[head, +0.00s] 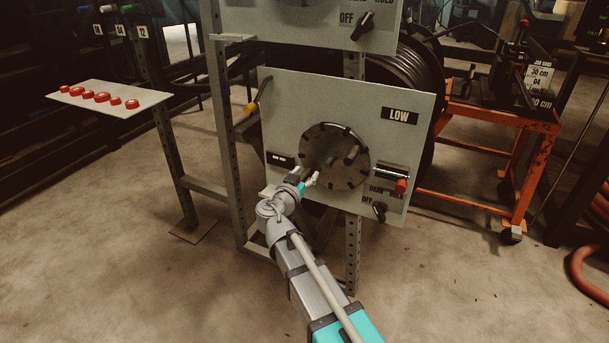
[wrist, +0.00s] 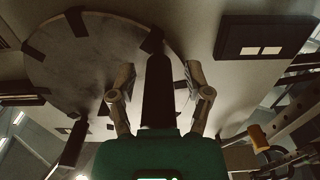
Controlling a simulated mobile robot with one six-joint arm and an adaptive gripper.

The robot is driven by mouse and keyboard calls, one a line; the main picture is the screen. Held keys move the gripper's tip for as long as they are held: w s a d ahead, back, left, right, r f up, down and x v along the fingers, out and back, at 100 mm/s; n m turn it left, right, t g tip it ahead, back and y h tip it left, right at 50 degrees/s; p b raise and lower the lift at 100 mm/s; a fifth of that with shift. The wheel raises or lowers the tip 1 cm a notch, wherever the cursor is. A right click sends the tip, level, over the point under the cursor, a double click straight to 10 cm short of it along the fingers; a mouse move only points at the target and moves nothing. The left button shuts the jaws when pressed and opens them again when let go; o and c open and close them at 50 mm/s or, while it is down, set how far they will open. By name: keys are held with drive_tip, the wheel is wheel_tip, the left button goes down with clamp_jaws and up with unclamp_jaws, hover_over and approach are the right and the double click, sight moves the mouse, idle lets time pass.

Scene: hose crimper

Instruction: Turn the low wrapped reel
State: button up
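The low reel's front disc (head: 322,143) is dark and round, with dark tabs along its rim. It sits on a grey panel marked LOW (head: 399,116). Peg-like handles (head: 351,155) stick out from the disc. My gripper (head: 305,177) is at the disc's lower left edge. In the wrist view, the disc (wrist: 95,55) fills the upper left. There my gripper's fingers (wrist: 160,90) are spread on either side of a dark handle (wrist: 157,95), with a gap showing on both sides. The handle's contact with the gripper's palm cannot be told.
Right of the disc are a red knob (head: 401,186) and a black OFF/HOLD switch (head: 379,212). A yellow-handled lever (head: 251,108) is at the panel's left. A shelf (head: 105,96) with red caps stands left; an orange cart (head: 490,155) stands right. Floor in front is clear.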

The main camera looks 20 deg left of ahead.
drive_tip(key=shift+s, duration=0.15)
drive_tip(key=shift+s, duration=0.25)
drive_tip(key=s+a, duration=0.1)
drive_tip(key=s, duration=1)
drive_tip(key=shift+s, duration=0.1)
idle(0.4)
